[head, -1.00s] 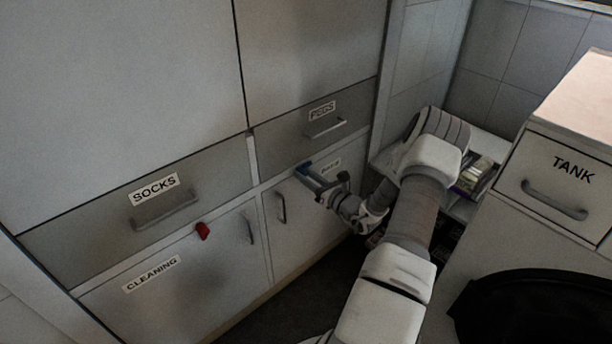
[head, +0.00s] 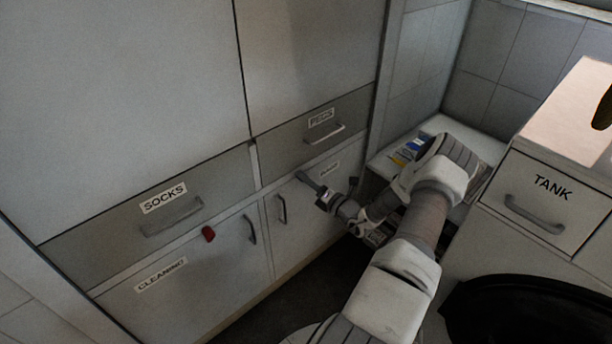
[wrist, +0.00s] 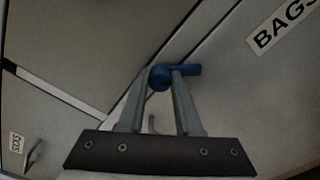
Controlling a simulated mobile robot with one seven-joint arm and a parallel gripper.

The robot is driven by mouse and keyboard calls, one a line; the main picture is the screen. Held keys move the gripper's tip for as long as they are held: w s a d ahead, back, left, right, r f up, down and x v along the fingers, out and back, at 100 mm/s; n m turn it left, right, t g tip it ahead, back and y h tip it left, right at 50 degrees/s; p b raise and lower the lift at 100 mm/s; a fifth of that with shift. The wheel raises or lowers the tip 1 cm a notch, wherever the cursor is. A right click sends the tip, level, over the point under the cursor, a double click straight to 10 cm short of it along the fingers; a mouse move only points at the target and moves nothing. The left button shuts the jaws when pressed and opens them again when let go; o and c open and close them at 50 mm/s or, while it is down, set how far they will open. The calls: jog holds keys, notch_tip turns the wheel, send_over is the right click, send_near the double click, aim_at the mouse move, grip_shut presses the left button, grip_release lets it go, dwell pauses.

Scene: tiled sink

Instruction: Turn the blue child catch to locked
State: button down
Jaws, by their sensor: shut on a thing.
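The blue child catch (wrist: 188,70) sits at the top edge of the cabinet door beside the BAGS label (wrist: 284,24) in the wrist view. It has a round hub and a short lever pointing right. My gripper (wrist: 163,74) is shut on the catch, with one finger on each side of its hub. In the head view my gripper (head: 301,178) is at the top of the same door, and its fingers hide the catch there.
A red catch (head: 208,234) is on the CLEANING door to the left. Drawers labelled SOCKS (head: 163,197) and PEGS (head: 320,119) lie above the doors. The TANK drawer unit (head: 553,185) and a black bin (head: 530,310) stand at right.

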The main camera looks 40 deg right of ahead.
jog(key=shift+m+p, duration=1.2)
jog(key=shift+m, duration=3)
jog(key=c, duration=0.6)
grip_release()
